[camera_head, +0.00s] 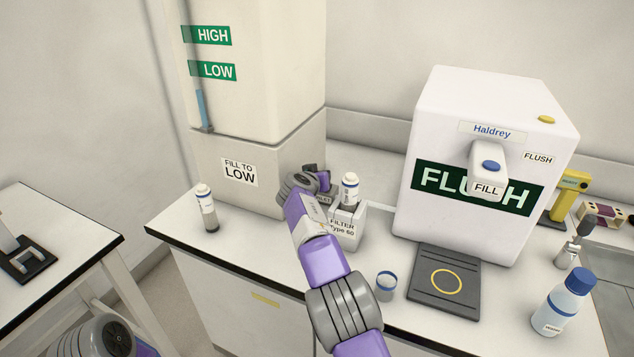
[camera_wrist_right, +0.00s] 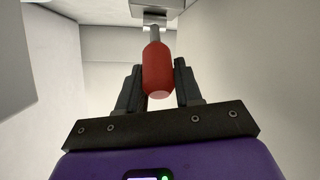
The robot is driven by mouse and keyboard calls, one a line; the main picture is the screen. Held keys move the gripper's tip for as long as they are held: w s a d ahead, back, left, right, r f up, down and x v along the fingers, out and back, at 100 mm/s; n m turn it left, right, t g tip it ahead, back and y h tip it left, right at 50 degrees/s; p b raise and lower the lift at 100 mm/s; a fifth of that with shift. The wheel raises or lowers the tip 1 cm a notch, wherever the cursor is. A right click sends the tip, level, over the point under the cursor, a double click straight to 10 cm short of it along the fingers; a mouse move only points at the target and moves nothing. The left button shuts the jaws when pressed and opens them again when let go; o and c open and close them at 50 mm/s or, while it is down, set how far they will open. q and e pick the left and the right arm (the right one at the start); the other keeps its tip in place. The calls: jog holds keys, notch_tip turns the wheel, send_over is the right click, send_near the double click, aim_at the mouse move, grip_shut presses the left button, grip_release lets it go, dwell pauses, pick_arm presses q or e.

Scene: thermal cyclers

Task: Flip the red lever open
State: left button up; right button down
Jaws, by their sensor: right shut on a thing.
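The red lever (camera_wrist_right: 156,82) shows in the right wrist view as a red grip on a short metal stem, which runs up to a pale metal fitting (camera_wrist_right: 160,12). My right gripper (camera_wrist_right: 158,67) is shut on the red grip, one dark finger on each side. In the head view my right arm reaches to the right side of the white tank (camera_head: 260,130). There the lever is hidden, and only part of the right hand (camera_head: 318,178) shows behind the wrist. My left gripper is out of view; only a left arm link shows at lower left.
A filter box (camera_head: 348,230) with a white-capped bottle (camera_head: 349,190) stands close to my right wrist. A capped vial (camera_head: 206,210) stands left of the arm. The Haldrey dispenser (camera_head: 480,150), a dark pad (camera_head: 445,282), a small cup (camera_head: 386,285) and a blue-capped bottle (camera_head: 563,305) stand to the right.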

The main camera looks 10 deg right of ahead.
jog(key=shift+f, duration=0.2)
jog(key=c, duration=0.8)
grip_release()
jog(key=shift+r, duration=0.1)
jog(key=shift+s, duration=0.1)
jog(key=shift+s+a+r, duration=0.15)
jog(key=shift+s+a, duration=0.05)
jog(key=b+v, duration=0.1)
jog(key=v, duration=0.6)
